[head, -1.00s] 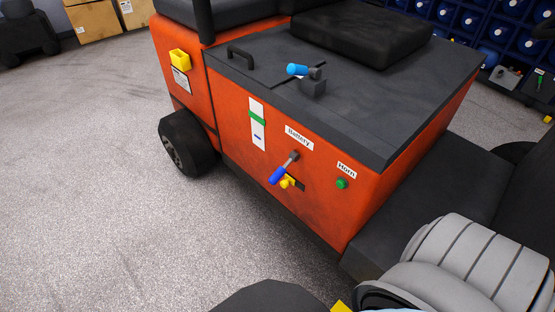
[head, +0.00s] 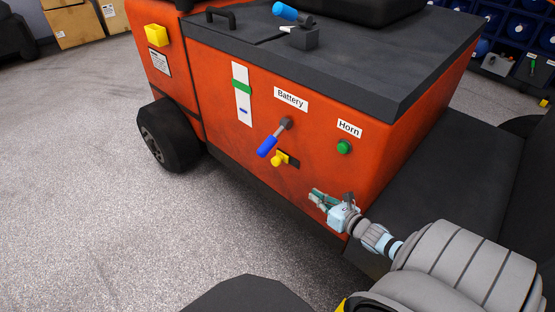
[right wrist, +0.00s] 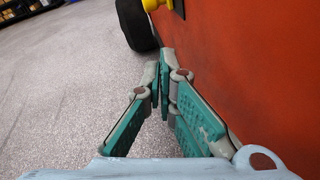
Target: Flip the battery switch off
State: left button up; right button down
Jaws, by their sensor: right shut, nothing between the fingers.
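The battery switch (head: 272,140) is a grey lever with a blue grip under the "Battery" label (head: 291,98) on the orange vehicle side. Its grip points down and to the left. My right gripper (head: 314,196) is in front of the orange panel, below and to the right of the switch, and apart from it. In the right wrist view the fingers (right wrist: 165,62) are shut with nothing between them. The blue grip is not seen in that view. My left gripper is not in view.
A yellow knob (head: 278,160) sits just below the switch and also shows in the right wrist view (right wrist: 150,4). A green horn button (head: 344,147) is to the right. A black wheel (head: 170,135) stands at the left. The floor in front is clear.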

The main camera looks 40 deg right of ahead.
aim_at(274, 137)
pick_arm(q)
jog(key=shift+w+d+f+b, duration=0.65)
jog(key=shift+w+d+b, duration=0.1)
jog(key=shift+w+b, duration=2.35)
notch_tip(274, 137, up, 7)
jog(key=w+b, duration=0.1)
jog(key=b, duration=0.1)
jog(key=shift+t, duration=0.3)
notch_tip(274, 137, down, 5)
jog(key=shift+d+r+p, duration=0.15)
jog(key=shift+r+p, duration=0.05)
jog(key=shift+p, duration=0.8)
pick_arm(e)
jog(key=w+a+r+n+t+y, duration=0.2)
jog(key=w+a+r+n, duration=0.2)
jog(key=w+r+n, duration=0.5)
jog(key=w, duration=0.5)
jog(key=shift+t+y, duration=0.3)
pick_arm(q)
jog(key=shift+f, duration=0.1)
pick_arm(e)
jog(key=shift+a, duration=0.15)
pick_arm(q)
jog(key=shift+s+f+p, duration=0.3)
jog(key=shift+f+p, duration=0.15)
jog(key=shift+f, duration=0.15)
pick_arm(e)
jog(key=shift+a+r+m, duration=0.2)
jog(key=shift+r+m, duration=0.05)
jog(key=shift+m, duration=0.05)
